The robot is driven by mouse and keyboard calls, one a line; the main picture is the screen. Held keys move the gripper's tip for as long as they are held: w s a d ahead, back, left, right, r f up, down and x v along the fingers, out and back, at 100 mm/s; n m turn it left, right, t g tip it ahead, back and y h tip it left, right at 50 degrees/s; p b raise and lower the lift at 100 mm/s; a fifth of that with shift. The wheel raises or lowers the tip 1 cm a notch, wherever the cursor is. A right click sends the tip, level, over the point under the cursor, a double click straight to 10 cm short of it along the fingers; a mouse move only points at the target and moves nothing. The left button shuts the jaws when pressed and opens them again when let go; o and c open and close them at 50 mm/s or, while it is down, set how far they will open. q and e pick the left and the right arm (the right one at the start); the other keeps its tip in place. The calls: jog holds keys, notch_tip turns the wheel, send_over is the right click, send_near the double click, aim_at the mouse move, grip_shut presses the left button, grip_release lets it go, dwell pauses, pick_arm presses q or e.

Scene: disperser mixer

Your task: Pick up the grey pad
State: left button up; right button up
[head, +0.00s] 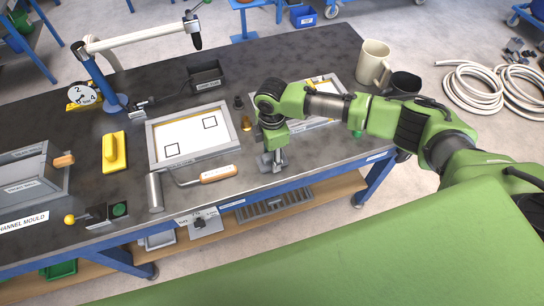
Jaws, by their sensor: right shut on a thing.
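My right gripper (273,160) comes in from the right and points down at the front edge of the dark worktop. It is shut on a small grey thing at its fingertips, which I take to be the grey pad. The fingers and the wrist hide most of it, and I cannot tell whether it touches the table. My left gripper is not in view.
A framed white panel (152,150) lies left of the gripper; a second frame (340,112) is partly behind my arm. A wooden-handled tool (218,173), yellow block (114,152), brass piece (246,123) and beige mug (373,62) stand around.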

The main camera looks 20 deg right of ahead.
aim_at(271, 156)
jog(key=shift+r, duration=0.35)
jog(key=r, duration=0.1)
jog(key=r+b, duration=0.1)
jog(key=r, duration=0.1)
jog(key=shift+s+a, duration=0.2)
jog(key=shift+s, duration=0.15)
jog(key=s+a+r+b, duration=0.2)
jog(key=s+a+r, duration=0.2)
jog(key=s+r, duration=0.5)
jog(key=s, duration=0.3)
jog(key=shift+s, duration=0.3)
jog(key=shift+o, duration=0.6)
jog(key=shift+w+a, duration=0.1)
jog(key=shift+w, duration=0.05)
